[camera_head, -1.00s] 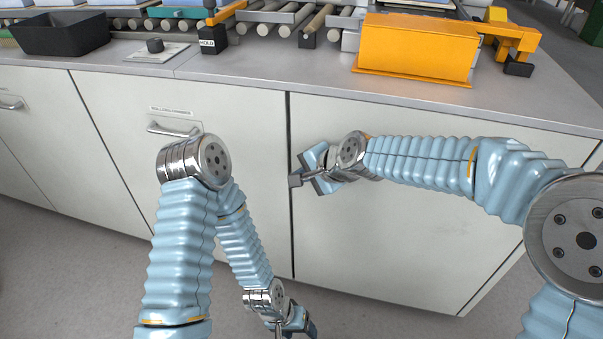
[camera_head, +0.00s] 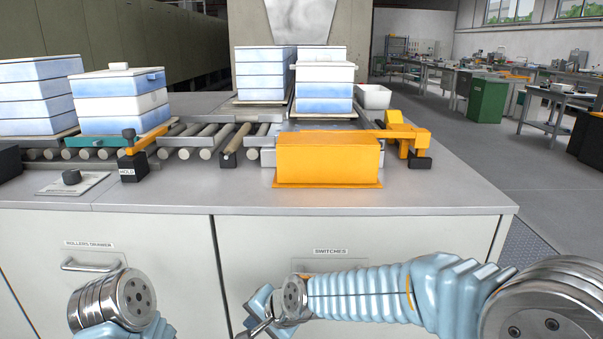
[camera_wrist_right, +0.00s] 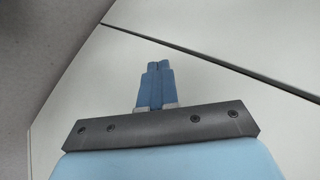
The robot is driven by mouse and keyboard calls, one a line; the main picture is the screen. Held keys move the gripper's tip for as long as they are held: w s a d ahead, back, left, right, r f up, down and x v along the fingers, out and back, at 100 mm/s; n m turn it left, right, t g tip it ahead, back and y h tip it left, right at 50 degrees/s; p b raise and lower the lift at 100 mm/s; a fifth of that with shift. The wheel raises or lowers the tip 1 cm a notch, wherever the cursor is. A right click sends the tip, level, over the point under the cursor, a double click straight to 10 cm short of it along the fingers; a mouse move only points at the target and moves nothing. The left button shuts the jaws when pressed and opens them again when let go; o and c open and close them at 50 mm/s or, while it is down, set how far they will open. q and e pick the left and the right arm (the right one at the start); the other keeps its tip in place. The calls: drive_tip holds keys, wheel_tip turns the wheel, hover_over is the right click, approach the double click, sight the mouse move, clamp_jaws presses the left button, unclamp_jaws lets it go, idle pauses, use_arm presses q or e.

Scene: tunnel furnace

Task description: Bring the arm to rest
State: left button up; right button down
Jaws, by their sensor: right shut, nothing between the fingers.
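My right gripper (camera_head: 256,327) hangs low in front of the white cabinet, at the bottom of the head view. In the right wrist view its two blue fingers (camera_wrist_right: 158,68) are together with nothing between them, and the pale cabinet front lies beyond. My right arm (camera_head: 365,294) comes in from the right, bent, with its forearm roughly level below the counter edge. A joint of my left arm (camera_head: 112,302) shows at the lower left. My left gripper is out of the frame.
The grey counter (camera_head: 430,195) lies above the right gripper. It carries a yellow block (camera_head: 328,158), a roller track (camera_head: 205,138), a black HOLD block (camera_head: 129,166) and stacks of blue-white boxes (camera_head: 122,98). A drawer handle (camera_head: 92,264) sticks out near my left arm. Open floor lies at right.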

drive_tip(key=d+f+h, duration=0.2)
drive_tip(key=d+f, duration=0.7)
drive_tip(key=f, duration=0.5)
drive_tip(key=s+d+f+n+g, duration=0.2)
drive_tip(key=s+d+f, duration=0.4)
drive_tip(key=s+f, duration=0.2)
drive_tip(key=s+d+f+n+g, duration=0.1)
drive_tip(key=s+d+f+g, duration=0.1)
drive_tip(key=s+d+f, duration=0.5)
wheel_tip(320, 180, down, 4)
drive_tip(key=shift+s+r+n+h, duration=0.15)
drive_tip(key=shift+s+n+h, duration=0.2)
drive_tip(key=shift+s, duration=0.35)
